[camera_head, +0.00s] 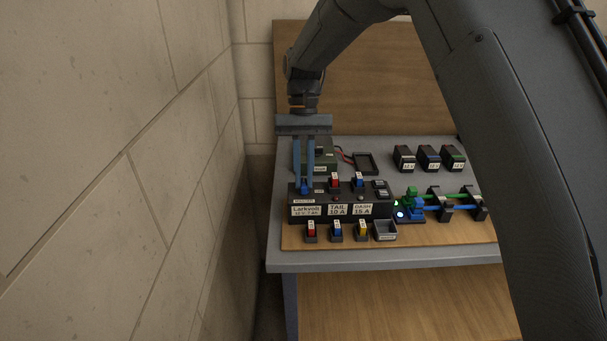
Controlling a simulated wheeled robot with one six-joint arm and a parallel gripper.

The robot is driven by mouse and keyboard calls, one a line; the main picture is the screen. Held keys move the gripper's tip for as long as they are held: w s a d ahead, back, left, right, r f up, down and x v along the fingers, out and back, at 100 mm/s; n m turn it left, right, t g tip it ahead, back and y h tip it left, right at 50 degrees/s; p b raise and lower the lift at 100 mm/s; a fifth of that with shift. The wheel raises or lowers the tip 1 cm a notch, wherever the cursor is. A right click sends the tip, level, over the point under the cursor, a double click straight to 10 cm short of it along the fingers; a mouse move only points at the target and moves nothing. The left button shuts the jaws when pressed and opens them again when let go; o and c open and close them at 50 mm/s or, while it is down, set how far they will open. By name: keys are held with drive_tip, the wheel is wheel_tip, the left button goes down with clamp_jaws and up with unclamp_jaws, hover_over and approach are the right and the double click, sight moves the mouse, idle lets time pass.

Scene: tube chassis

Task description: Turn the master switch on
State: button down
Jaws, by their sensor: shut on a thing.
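A black fuse box (326,213) stands on the bench board, with white labels on its front reading "Larkvolt", "TAIL 10 A" and "DASH 15 A". My gripper (304,187) points down at the left end of the box's top. Its two long fingers are shut on a small blue part (304,190) there, just above a small label too fine to read. The fingers hide most of this part, so I cannot tell whether it is the master switch or how it is set. A dark rocker-like piece (381,188) sits at the box's right end.
Red (335,181) and blue (359,180) fuses stand in the box. Several spare fuses and a grey tray (385,231) lie in front. A green battery-like case (325,160) is behind my fingers. Lit connectors (402,214) are on the right. A wall (190,130) rises close on the left.

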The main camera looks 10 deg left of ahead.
drive_tip(key=shift+r, duration=0.1)
idle(0.4)
drive_tip(key=c, duration=1.8)
unclamp_jaws()
drive_tip(key=shift+o, duration=0.2)
drive_tip(key=b+v, duration=0.2)
drive_tip(key=v, duration=0.5)
drive_tip(key=shift+r, duration=0.35)
drive_tip(key=shift+w+a, duration=0.15)
